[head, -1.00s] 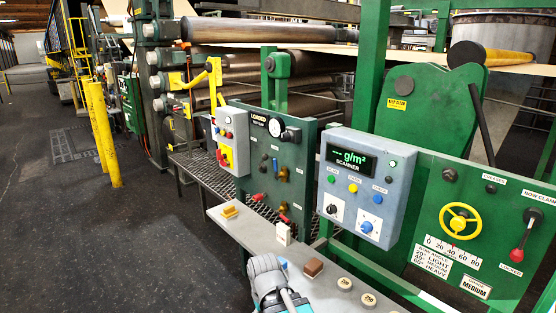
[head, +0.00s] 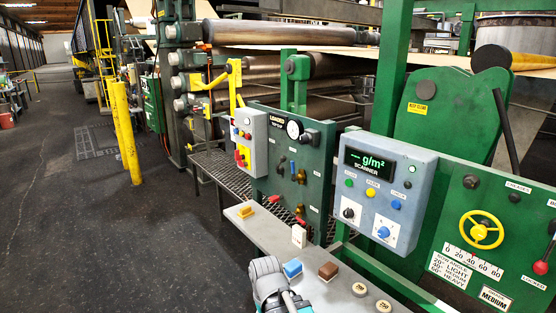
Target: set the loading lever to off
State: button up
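The green valve panel (head: 262,180) carries a sign reading "LOADED" (head: 278,120) and a white dial gauge (head: 294,130). Below the gauge are a small blue handle (head: 293,167) and brass fittings (head: 300,177). Red handles show lower down, one at the left (head: 275,197) and one at the bottom edge (head: 300,220). The labels beside them are too small to read, so I cannot tell which handle is the loading lever or its setting. Part of my arm shows at the bottom centre, below and apart from the panel. My gripper's fingers are not in view.
A grey shelf (head: 255,245) in front holds a yellow block (head: 246,212), a white card (head: 299,236), a blue block (head: 292,268) and a brown block (head: 328,270). A scanner box (head: 385,185) stands right of the panel. Yellow posts (head: 127,132) stand left; the dark floor there is mostly clear.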

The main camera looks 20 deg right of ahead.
aim_at(283, 158)
jog(key=i, duration=0.9)
jog(key=z, duration=0.05)
